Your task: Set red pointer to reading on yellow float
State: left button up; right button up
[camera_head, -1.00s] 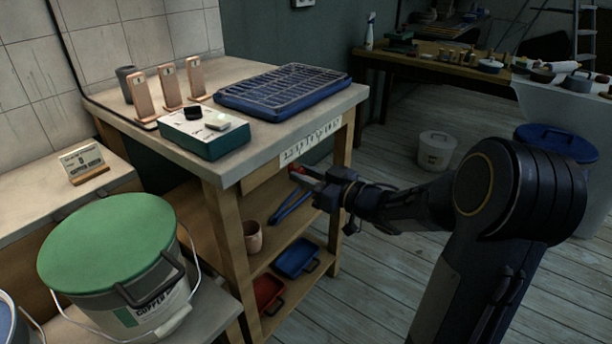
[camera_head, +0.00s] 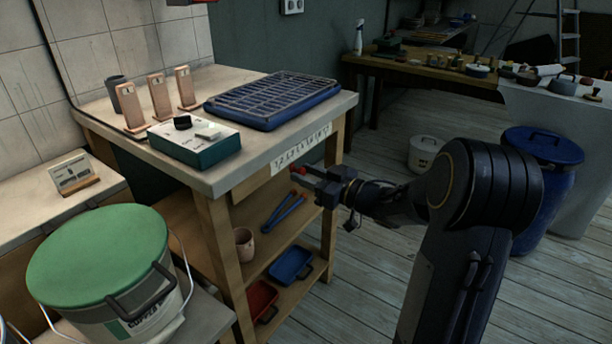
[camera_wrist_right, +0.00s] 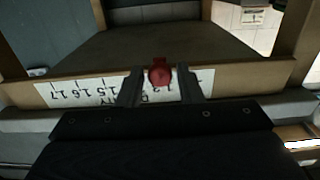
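The red pointer (camera_wrist_right: 160,72) is a round red knob at the strip's edge in the right wrist view. It also shows small in the head view (camera_head: 304,172). My right gripper (camera_wrist_right: 160,84) has a finger on each side of it, with a slight gap visible to each; I see no clear contact. In the head view the right gripper (camera_head: 312,176) is at the bench's front edge. The white scale strip (camera_head: 288,158) is on that edge; its numbers appear upside down in the wrist view, partly hidden by fingers and knob. The yellow float cannot be made out. My left gripper is out of view.
The bench carries a green box (camera_head: 196,152) with a black knob, a blue grated tray (camera_head: 270,103) and several wooden stands. Its shelves hold blue tongs (camera_head: 283,213), a cup (camera_head: 244,244) and red and blue trays. A green-lidded bucket (camera_head: 97,262) stands in front at left.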

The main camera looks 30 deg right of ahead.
jog(key=shift+o, duration=1)
jog(key=p+v, duration=0.1)
jog(key=v, duration=0.7)
jog(key=shift+w, duration=0.1)
